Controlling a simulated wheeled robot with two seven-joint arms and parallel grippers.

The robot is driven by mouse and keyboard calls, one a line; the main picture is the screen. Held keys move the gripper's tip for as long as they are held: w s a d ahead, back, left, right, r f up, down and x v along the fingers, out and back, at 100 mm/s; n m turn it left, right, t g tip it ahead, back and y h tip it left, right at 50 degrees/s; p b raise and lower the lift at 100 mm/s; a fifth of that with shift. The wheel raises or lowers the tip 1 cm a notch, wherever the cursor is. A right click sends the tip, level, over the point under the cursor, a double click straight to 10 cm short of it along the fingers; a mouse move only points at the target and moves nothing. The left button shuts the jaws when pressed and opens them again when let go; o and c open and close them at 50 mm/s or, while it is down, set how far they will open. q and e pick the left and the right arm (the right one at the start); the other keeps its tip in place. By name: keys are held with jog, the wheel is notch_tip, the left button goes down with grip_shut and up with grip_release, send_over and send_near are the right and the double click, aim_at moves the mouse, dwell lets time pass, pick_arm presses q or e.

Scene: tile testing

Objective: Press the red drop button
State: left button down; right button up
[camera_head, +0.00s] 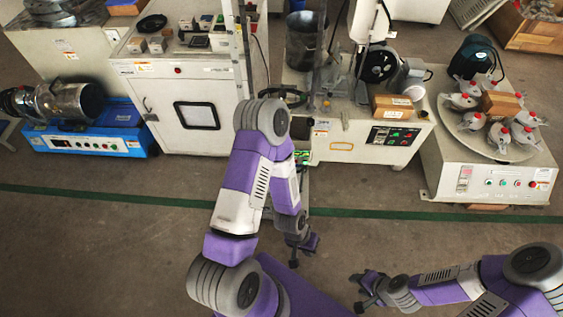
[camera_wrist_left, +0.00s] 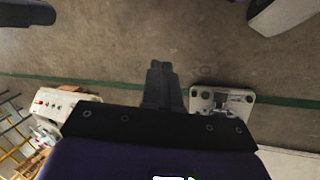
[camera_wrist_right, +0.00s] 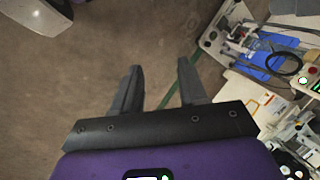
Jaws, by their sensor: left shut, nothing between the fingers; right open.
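Small red buttons or lights show on the control panel (camera_head: 395,136) of the middle machine and on the front of the right machine (camera_head: 487,182); I cannot tell which is the drop button. My left gripper (camera_head: 296,262) hangs over the floor in front of the middle machine, well short of the panels. Its fingers are shut and empty in the left wrist view (camera_wrist_left: 161,68). My right gripper (camera_head: 358,292) is low at the bottom right, over bare floor. Its fingers are apart with nothing between them in the right wrist view (camera_wrist_right: 160,66).
A white cabinet (camera_head: 180,105) and a blue-based machine (camera_head: 85,140) stand at the left. The right machine carries a round plate (camera_head: 450,112) with several red-capped flasks and a brown box. Bare floor (camera_head: 400,235) with a green line (camera_head: 130,197) lies before the machines.

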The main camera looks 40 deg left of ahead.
jog(key=shift+o, duration=1.4)
pick_arm(q)
jog(key=w+a+f+m+t+p, duration=0.1)
jog(key=w+a+m+t, duration=0.3)
jog(key=m, duration=0.8)
jog(key=w+a+f+m+t+p, duration=0.2)
jog(key=w+a+m+t+p, duration=0.2)
jog(key=w+a+m, duration=0.3)
jog(key=w+a+f+m+t+y+p, duration=0.1)
jog(key=w+a+m+t+p, duration=0.2)
jog(key=m, duration=1.3)
jog(key=w+a+t, duration=0.2)
jog(key=w+a, duration=0.1)
jog(key=shift+a+f+m+t, duration=0.25)
jog(key=shift+a+m+t, duration=0.05)
jog(key=shift+a, duration=0.05)
pick_arm(e)
notch_tip(320, 180, up, 8)
jog(key=shift+r, duration=0.2)
